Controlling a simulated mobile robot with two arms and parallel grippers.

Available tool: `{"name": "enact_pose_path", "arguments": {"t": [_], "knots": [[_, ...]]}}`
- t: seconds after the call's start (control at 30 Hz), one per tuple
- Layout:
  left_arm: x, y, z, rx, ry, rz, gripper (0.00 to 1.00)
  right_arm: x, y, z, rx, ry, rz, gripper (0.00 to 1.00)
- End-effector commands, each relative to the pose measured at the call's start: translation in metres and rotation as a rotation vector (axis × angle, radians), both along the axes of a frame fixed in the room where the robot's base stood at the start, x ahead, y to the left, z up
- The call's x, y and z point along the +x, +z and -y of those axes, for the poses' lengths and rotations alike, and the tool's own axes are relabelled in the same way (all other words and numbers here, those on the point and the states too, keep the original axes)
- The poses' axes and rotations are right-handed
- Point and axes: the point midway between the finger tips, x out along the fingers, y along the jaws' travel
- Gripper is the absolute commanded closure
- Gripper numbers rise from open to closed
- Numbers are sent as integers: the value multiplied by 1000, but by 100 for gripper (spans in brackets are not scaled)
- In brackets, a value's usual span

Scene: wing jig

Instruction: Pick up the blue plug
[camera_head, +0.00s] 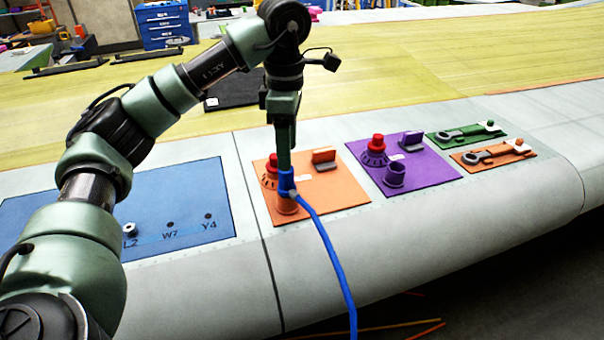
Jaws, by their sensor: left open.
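The blue plug (288,184) stands upright at the orange socket (287,205), on the front part of the orange panel (335,196). A blue cable (330,248) runs from the plug down over the wing's front edge. My left gripper (286,172) points straight down, directly over the plug, with its fingertips at the plug's top. It is open; the narrow side view hides the gap between the fingers, and I cannot tell whether they touch the plug. My right gripper is not in view.
The purple panel (430,176) to the right holds a red knob (377,141) and an empty purple socket (395,173). A blue panel (190,190) lies left.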

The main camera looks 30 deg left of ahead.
Motion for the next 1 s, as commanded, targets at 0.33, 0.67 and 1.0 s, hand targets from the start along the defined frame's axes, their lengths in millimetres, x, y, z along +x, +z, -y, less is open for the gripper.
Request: {"name": "enact_pose_path", "arguments": {"t": [0.33,0.67,1.0], "knots": [[2,-34,-2,-1,0,-4,45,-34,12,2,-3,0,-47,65],[6,-75,-4,-1,-2,-2,45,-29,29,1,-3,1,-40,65],[6,-77,-4,-1,-2,0,78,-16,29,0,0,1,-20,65]]}}
